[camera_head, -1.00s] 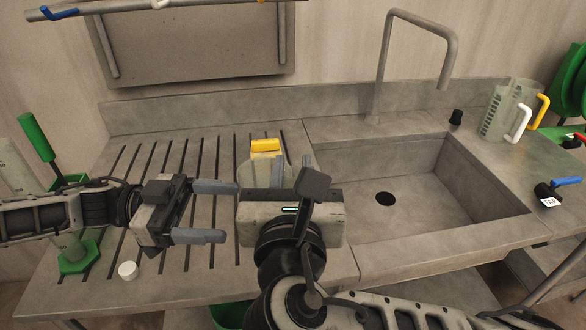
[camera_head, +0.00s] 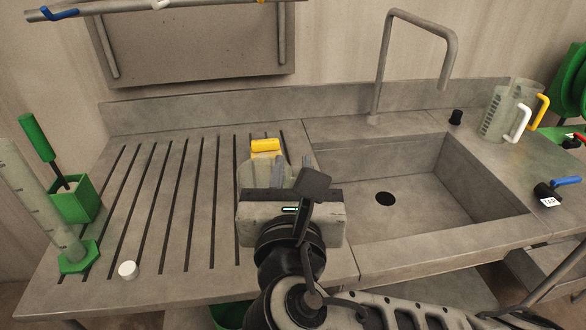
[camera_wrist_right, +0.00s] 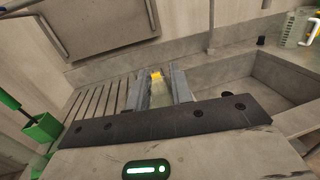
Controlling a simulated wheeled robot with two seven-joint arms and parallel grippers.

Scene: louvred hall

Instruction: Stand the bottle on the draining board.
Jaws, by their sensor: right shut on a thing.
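The bottle (camera_head: 252,172) is pale and translucent with a yellow cap (camera_head: 266,145). It appears roughly upright over the right part of the grooved draining board (camera_head: 170,190). My right gripper (camera_head: 290,175) is shut on the bottle. In the right wrist view the bottle (camera_wrist_right: 159,97) sits between the two grey fingers, yellow top away from me. My gripper hides its lower part in the head view, so I cannot tell whether its base touches the board. My left gripper is out of view.
The sink basin (camera_head: 400,170) and its tall tap (camera_head: 380,75) are right of the board. On the left stand a measuring cylinder (camera_head: 35,200), a green brush holder (camera_head: 75,200) and a small white cap (camera_head: 128,269). A clear jug (camera_head: 497,112) stands far right. The board's middle is clear.

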